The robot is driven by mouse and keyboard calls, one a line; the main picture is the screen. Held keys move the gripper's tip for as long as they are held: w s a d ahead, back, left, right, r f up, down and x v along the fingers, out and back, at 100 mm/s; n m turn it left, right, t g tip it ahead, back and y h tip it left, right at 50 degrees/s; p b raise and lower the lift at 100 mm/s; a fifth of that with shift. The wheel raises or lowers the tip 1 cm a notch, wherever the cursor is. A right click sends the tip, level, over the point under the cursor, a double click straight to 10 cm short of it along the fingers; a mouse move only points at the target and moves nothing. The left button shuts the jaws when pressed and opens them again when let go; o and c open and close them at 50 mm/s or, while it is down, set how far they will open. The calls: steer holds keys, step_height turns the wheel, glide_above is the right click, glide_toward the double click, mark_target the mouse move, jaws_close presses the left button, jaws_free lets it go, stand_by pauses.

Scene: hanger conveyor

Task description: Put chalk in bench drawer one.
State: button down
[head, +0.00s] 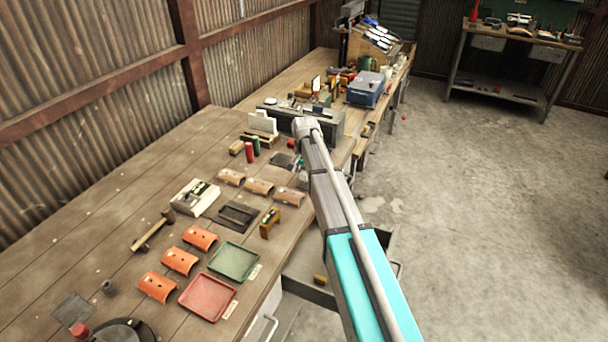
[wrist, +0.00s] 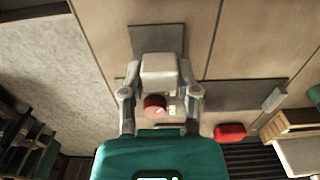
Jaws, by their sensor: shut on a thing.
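My gripper (wrist: 160,75) is shut on a pale grey-white block (wrist: 159,70), which looks like the chalk, above the bench in the wrist view. A round red piece (wrist: 154,106) shows between the fingers; I cannot tell whether it touches the block. In the head view my arm reaches over the bench's right edge and mostly hides the gripper and its load. A drawer (head: 304,291) stands open under the bench's front edge, partly behind my arm, with a small brown block (head: 320,280) in it. Its number cannot be read.
The wooden bench (head: 110,170) holds orange curved tiles (head: 180,260), a green tray (head: 233,261), a red tray (head: 207,297), a hammer (head: 150,236) and red and green cylinders (head: 249,152). A blue box (head: 367,89) stands farther back. The concrete floor at right is clear.

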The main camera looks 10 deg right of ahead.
steer(key=s+r+p, duration=0.9)
steer(key=s+r, duration=0.1)
steer(key=s, duration=0.4)
steer(key=shift+r+p, duration=0.2)
steer(key=shift+p, duration=0.15)
step_height(320, 180, down, 2)
steer(key=shift+f+b, duration=0.2)
steer(key=shift+b, duration=1.05)
